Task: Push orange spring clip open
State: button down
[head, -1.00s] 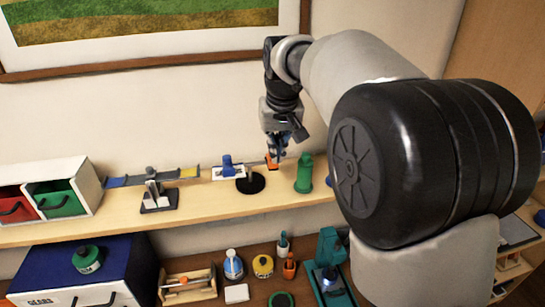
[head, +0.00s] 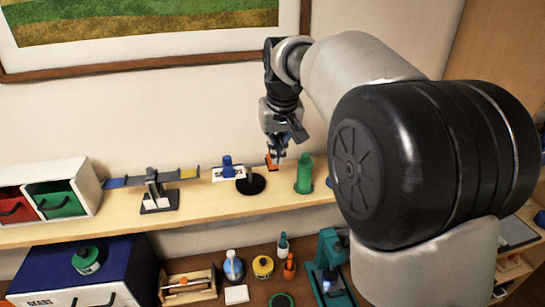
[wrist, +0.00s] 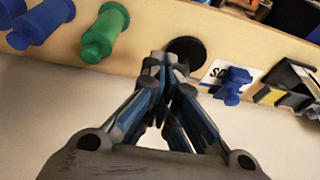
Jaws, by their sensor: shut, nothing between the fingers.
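The small orange spring clip (head: 271,163) is on the light wooden shelf in the head view, just left of my fingertips. My gripper (head: 280,159) points down close beside it, and I cannot tell whether they touch. In the wrist view the closed fingertips of my gripper (wrist: 164,62) meet in front of the shelf edge with nothing between them. The clip is not visible in the wrist view; my fingers may hide it.
A black round base (head: 251,184) stands close in front of the clip. A green cylinder (head: 304,176) is just right of my gripper. A balance-like stand (head: 157,192) and a drawer box (head: 88,172) are further left. The wall rises behind the shelf.

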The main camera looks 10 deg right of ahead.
jog(key=shift+f, duration=0.15)
jog(key=shift+f+b, duration=1.05)
jog(key=shift+f, duration=0.45)
jog(key=shift+w, duration=0.1)
